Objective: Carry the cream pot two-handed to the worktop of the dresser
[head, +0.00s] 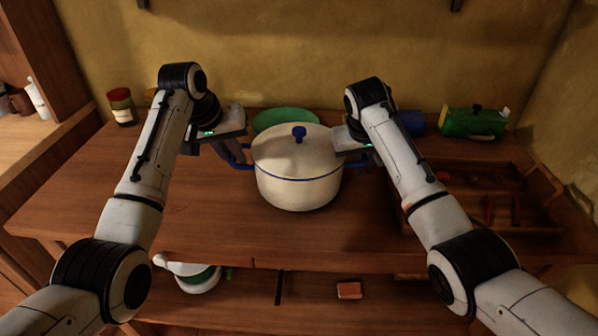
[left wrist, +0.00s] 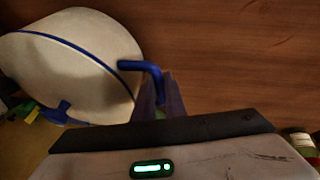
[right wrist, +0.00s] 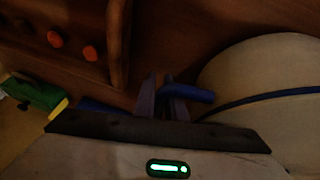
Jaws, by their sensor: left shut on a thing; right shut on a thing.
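The cream pot (head: 298,180) has a lid with a blue knob, a blue line round it and blue side handles. It is upright over the middle of the dresser's wooden worktop (head: 200,235); I cannot tell whether its base touches the wood. My left gripper (head: 238,158) is shut on its left handle, and the left wrist view shows that blue handle (left wrist: 145,68) between the fingers. My right gripper (head: 358,147) is shut on the opposite handle. That handle (right wrist: 195,94) also shows in the right wrist view.
A green bowl (head: 285,117) stands behind the pot. A wooden tray (head: 415,212) with small red things is at the right. A green pot (head: 475,122) and a jar (head: 122,106) stand at the back. A shelf below holds a white pot (head: 193,276) and a small block (head: 349,290).

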